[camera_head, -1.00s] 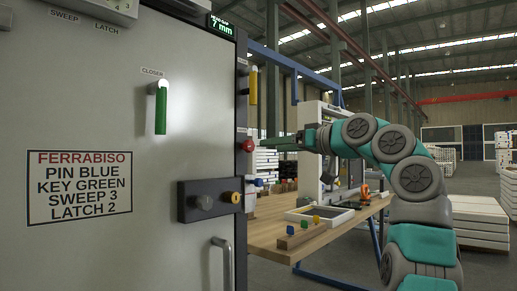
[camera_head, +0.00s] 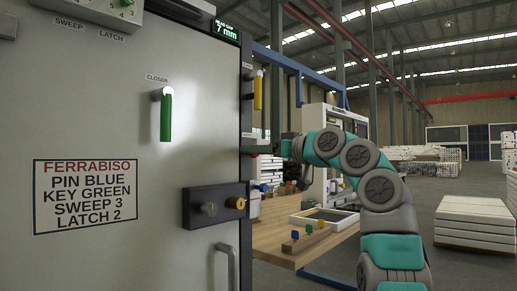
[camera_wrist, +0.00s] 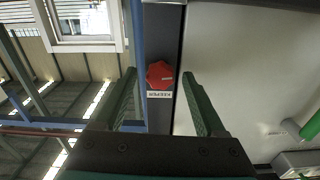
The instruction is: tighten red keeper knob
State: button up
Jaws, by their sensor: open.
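The red keeper knob (camera_wrist: 160,75) shows in the wrist view on a dark frame strip, with a KEEPER label (camera_wrist: 160,95) beside it. My gripper (camera_wrist: 158,73) is open, with one green finger on each side of the knob and a gap to it on both sides. In the head view my gripper (camera_head: 262,149) is level with the door-frame edge and hides the knob. How far the fingers reach along the knob's depth is unclear. A display (camera_head: 226,31) at the door's top reads 7 mm.
The grey door (camera_head: 120,120) carries a green closer handle (camera_head: 166,115), a dark lock plate (camera_head: 218,203) and a pull handle (camera_head: 228,262). A yellow handle (camera_head: 258,90) sits above the knob's place. A wooden workbench (camera_head: 280,238) with small colored parts stands right of the frame.

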jog(key=shift+a, duration=0.1)
grip_shut()
dwell(0.6)
